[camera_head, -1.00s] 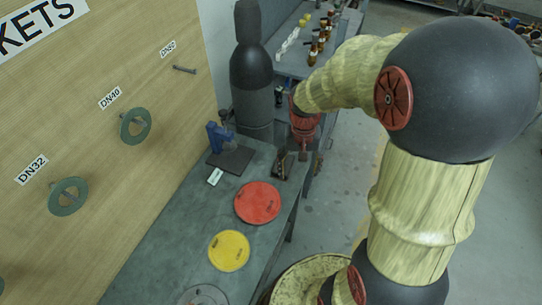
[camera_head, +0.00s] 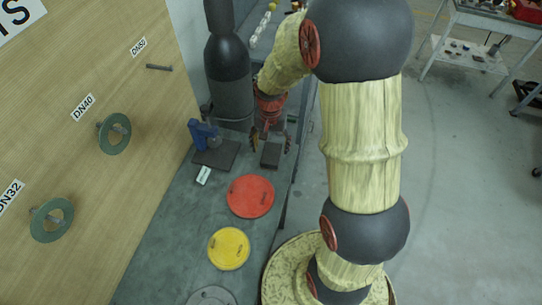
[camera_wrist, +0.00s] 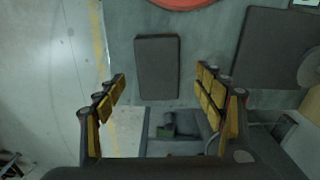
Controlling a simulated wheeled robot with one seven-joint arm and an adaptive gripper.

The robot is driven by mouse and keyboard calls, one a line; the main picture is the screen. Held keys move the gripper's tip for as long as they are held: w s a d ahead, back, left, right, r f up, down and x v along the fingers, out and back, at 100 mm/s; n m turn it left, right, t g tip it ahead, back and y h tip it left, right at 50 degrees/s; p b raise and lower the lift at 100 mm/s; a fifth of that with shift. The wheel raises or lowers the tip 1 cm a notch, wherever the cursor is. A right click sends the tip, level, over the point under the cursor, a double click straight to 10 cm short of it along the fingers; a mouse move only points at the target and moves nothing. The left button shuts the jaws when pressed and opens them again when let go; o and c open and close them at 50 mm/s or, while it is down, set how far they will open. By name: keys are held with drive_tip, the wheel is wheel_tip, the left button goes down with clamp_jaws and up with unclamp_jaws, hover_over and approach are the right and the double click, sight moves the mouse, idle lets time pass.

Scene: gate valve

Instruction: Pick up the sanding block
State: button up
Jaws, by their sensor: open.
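The sanding block is a dark grey rectangular block (camera_wrist: 157,67) lying flat near the edge of the grey bench. In the wrist view it lies ahead of my gripper (camera_wrist: 161,95), whose yellow-padded fingers are spread wide to either side, with nothing between their tips. In the head view the block (camera_head: 271,155) shows just below my gripper (camera_head: 270,143), close to the bench's right edge. Whether the fingers touch it cannot be told, but a gap shows in the wrist view.
A red disc (camera_head: 250,196) and a yellow disc (camera_head: 229,248) lie on the bench (camera_head: 180,235). A dark cylinder (camera_head: 228,80) stands behind.

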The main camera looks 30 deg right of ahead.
sight(271, 153)
wheel_tip(271, 153, down, 4)
drive_tip(key=shift+d+f+b, duration=0.1)
drive_tip(key=shift+f+b, duration=0.15)
drive_tip(key=shift+b, duration=0.25)
drive_tip(key=shift+s, duration=0.1)
drive_tip(key=shift+c, duration=1)
drive_tip(key=c, duration=1.1)
drive_tip(key=shift+r, duration=0.1)
drive_tip(key=shift+c, duration=0.2)
